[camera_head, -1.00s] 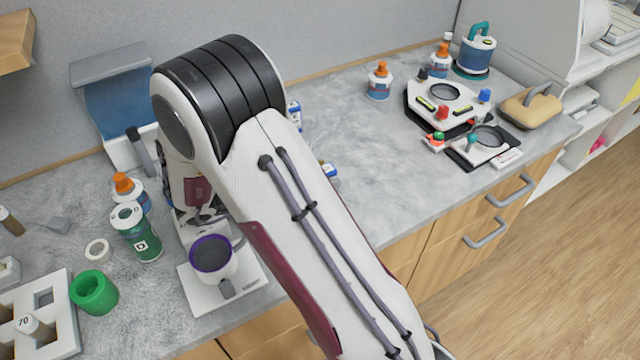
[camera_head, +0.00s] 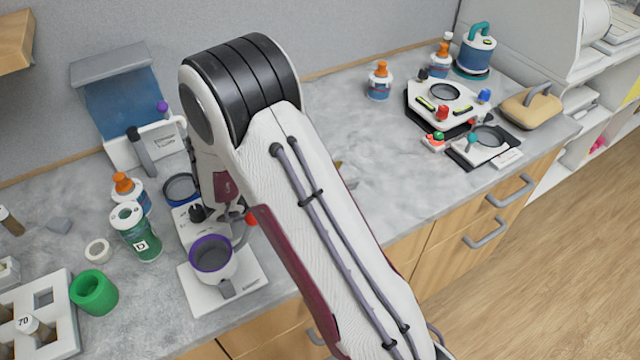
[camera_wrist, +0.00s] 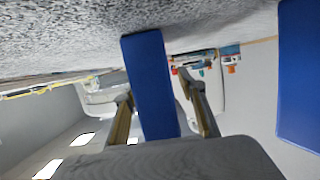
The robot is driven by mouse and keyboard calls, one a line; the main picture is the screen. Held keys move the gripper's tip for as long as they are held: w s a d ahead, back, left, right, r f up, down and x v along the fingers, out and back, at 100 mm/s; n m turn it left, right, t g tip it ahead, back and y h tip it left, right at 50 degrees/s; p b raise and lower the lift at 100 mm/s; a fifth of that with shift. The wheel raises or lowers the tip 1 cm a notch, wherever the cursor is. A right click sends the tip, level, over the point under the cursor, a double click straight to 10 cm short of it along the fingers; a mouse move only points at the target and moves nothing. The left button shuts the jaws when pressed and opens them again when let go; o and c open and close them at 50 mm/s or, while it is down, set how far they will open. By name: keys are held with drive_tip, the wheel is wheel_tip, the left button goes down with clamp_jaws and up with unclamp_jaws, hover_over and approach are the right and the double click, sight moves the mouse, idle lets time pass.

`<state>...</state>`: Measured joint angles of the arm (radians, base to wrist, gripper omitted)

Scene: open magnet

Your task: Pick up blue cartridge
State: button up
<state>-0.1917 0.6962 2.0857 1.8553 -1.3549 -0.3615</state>
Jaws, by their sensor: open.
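In the wrist view, a blue cartridge (camera_wrist: 148,70) appears as a plain, long blue block reaching from the grey speckled surface toward my gripper. My gripper (camera_wrist: 156,86) is open, with one finger on each side of the cartridge. I cannot tell whether the fingers touch it. In the head view, my arm covers the middle of the counter, and I cannot make out the blue cartridge there.
A white device with a purple-rimmed cup (camera_head: 211,257) stands close to my arm. Left are a green-labelled bottle (camera_head: 138,235), a green cup (camera_head: 94,292) and a white rack (camera_head: 62,318). A blue-fronted bin (camera_head: 122,100) stands behind.

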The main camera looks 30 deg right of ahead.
clamp_jaws()
drive_tip(key=shift+r, duration=0.2)
idle(0.3)
wheel_tip(320, 180, up, 10)
drive_tip(key=shift+f, duration=0.15)
idle(0.6)
idle(0.5)
